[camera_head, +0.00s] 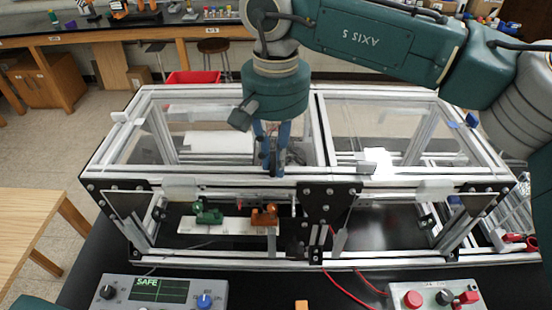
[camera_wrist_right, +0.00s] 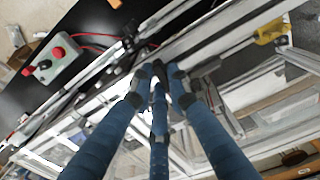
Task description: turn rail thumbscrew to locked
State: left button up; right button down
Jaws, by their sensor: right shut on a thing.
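My right gripper (camera_head: 274,172) comes down from above onto the front top rail (camera_head: 230,180) of the aluminium extrusion frame. Its blue fingers are shut on a small dark thing, which I take to be the rail thumbscrew. In the right wrist view, the fingertips of my right gripper (camera_wrist_right: 158,78) close together around this dark thumbscrew (camera_wrist_right: 157,66). The fingers cover most of it, so I cannot tell its turned position. My left gripper is not in view.
Inside the frame, a green block (camera_head: 208,212) and an orange block (camera_head: 265,214) sit on a white bar. A display box (camera_head: 150,291) reading SAFE and a red-button box (camera_head: 432,298) stand in front. Clear panels cover the frame's top. A wooden table (camera_head: 35,222) is at left.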

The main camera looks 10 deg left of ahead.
jog(key=m+b, duration=0.3)
jog(key=m, duration=0.1)
jog(key=shift+f, duration=0.1)
jog(key=m+b, duration=0.2)
jog(key=m, duration=0.3)
jog(key=shift+s+m, duration=0.15)
jog(key=shift+m, duration=0.15)
jog(key=m+b, duration=0.2)
jog(key=m, duration=0.2)
jog(key=shift+a, duration=0.15)
jog(key=shift+r+m+b, duration=0.2)
jog(key=shift+m+b, duration=0.1)
jog(key=shift+m, duration=1.4)
jog(key=c, duration=1.7)
grip_release()
jog(key=shift+s, duration=0.1)
jog(key=shift+o, duration=0.2)
